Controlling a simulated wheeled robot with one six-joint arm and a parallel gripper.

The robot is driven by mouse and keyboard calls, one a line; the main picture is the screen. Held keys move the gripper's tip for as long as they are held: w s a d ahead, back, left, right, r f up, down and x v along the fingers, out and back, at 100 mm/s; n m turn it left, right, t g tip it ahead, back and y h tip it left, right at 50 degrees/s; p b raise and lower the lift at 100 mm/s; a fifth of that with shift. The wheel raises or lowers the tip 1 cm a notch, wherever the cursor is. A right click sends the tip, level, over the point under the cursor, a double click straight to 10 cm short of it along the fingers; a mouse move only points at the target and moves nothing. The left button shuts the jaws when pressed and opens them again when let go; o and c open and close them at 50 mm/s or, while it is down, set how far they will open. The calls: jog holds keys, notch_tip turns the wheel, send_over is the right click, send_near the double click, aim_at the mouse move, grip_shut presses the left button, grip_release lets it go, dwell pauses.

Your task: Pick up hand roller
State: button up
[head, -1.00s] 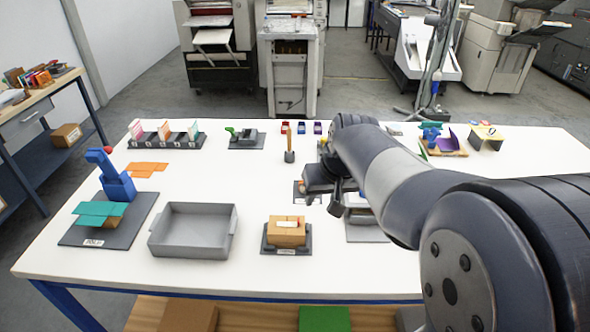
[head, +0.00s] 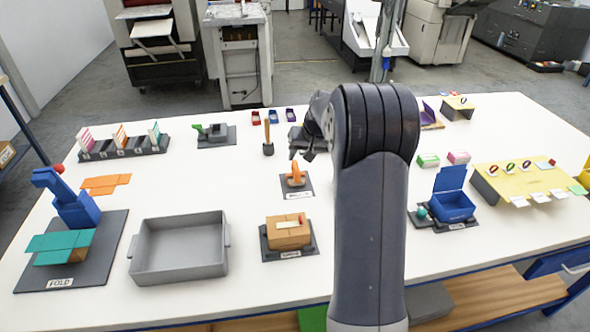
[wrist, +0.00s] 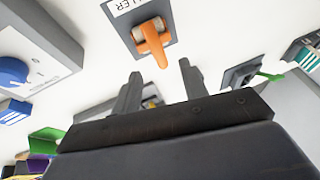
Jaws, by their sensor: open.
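The hand roller (head: 296,179) has an orange handle and lies on a small dark mat (head: 303,192) near the middle of the white table. In the wrist view the roller (wrist: 152,42) shows at the top, with its handle pointing towards my gripper and part of a "ROLLER" label beside it. My gripper (head: 303,156) is open and empty, just behind the roller in the head view and apart from it. In the wrist view my gripper's two fingers (wrist: 160,82) are spread, with the roller beyond them. Nothing covers the roller in the head view.
A grey tray (head: 137,262) and a brown box (head: 288,230) on a dark stand are in front. A wooden-handled tool (head: 267,137) stands left of my gripper. A blue open box (head: 453,205) and a yellow stand (head: 530,180) are to the right.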

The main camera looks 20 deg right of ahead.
aim_at(296, 165)
jog(key=shift+p+x, duration=1)
jog(key=shift+x, duration=1.9)
jog(key=shift+d, duration=0.1)
jog(key=shift+c, duration=0.4)
grip_shut()
jog(key=shift+w+r, duration=0.1)
